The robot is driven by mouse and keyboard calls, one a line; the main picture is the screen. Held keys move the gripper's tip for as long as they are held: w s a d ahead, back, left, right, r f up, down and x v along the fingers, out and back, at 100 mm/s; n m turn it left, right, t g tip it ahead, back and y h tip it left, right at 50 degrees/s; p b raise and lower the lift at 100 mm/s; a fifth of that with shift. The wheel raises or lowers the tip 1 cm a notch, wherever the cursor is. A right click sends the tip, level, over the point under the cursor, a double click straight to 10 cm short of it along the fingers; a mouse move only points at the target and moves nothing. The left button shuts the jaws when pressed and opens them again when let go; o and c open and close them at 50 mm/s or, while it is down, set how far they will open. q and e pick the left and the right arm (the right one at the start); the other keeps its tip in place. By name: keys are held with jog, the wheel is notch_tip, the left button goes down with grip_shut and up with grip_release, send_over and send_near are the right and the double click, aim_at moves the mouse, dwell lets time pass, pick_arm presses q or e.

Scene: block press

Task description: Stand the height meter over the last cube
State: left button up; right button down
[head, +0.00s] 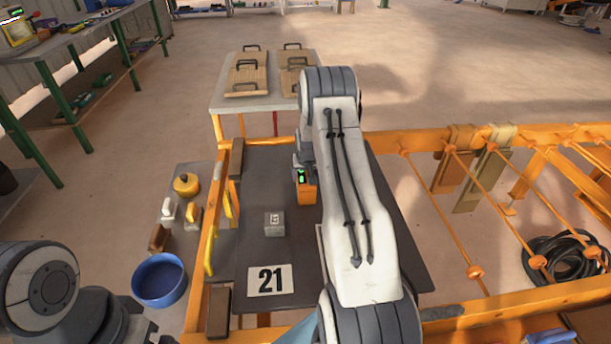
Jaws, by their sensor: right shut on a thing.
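A small grey cube (274,224) sits on the dark press table, left of my right arm. The height meter (307,191), an orange block with a small green display, is beyond the cube and to its right. My right gripper (301,172) is shut on the height meter at its top and is partly hidden by my arm. The meter is apart from the cube; whether its foot touches the table is unclear. Part of my left arm shows at the lower left, but its gripper is out of view.
A card marked 21 (270,280) lies at the table's near end. Orange rails (207,245) with yellow handles edge the left side. A stand with wooden boards (247,80) is beyond. Orange ropes (455,240) hang at right.

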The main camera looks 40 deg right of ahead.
aim_at(305, 172)
jog(key=shift+f, duration=0.1)
grip_release()
jog(key=shift+r, duration=0.2)
jog(key=v, duration=1.2)
jog(key=shift+a+f, duration=0.1)
jog(key=shift+f, duration=0.05)
jog(key=x, duration=1.2)
jog(key=shift+f, duration=0.25)
notch_tip(305, 172, up, 3)
jog(key=shift+f, duration=0.2)
jog(key=shift+r, duration=0.8)
